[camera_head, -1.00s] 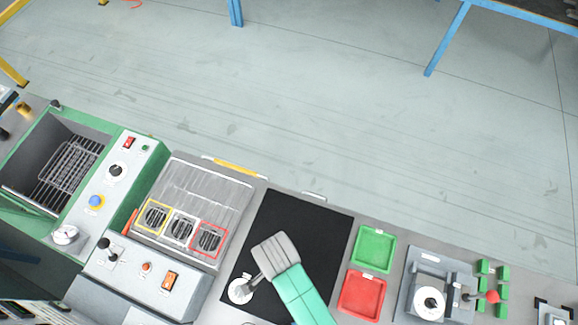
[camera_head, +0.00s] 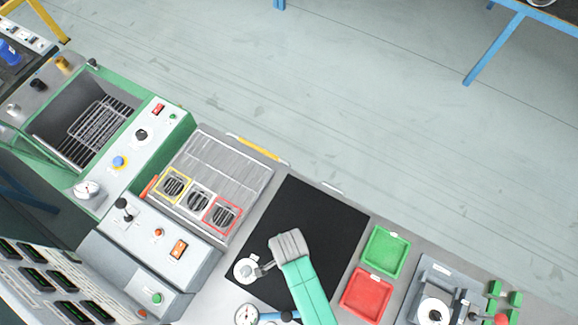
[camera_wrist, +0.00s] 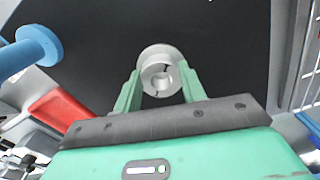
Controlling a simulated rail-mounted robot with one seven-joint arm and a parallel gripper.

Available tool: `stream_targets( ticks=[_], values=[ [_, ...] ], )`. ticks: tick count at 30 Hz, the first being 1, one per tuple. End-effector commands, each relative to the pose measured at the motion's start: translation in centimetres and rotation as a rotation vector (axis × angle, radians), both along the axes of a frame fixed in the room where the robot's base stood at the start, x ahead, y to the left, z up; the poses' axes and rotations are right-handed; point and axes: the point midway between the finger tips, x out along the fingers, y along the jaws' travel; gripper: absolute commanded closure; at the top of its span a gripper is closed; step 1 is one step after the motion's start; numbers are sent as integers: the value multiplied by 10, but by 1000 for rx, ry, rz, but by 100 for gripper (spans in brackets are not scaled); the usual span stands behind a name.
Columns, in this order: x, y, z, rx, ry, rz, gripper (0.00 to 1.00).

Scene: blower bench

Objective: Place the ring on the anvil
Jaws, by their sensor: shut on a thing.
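A silver-grey ring (camera_wrist: 160,78) with a round flange and a central hole sits between the two green fingers of my gripper (camera_wrist: 160,90) in the wrist view. My gripper is shut on it, with black mat behind it. At the lower right of the head view a grey fixture (camera_head: 440,276) carries a pale round piece (camera_head: 433,311) and a lever with a red knob. It may hold the anvil; I cannot tell which part is the anvil.
A metal rack (camera_head: 225,170) and a green oven (camera_head: 175,135) stand left.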

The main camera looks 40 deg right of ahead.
Motion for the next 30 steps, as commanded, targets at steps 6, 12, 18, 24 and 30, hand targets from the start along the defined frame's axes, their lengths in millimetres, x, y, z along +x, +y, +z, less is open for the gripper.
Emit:
stream_targets(
  ticks=[6,12,18,24,30],
  values=[
    [0,0,-3,0,0,0,87],
    [0,0,-3,0,0,0,38],
    [0,0,0,0,0,0,38],
    [1,0,38,0,-4,0,38],
    [1,0,88,-1,-3,0,38]
  ],
)
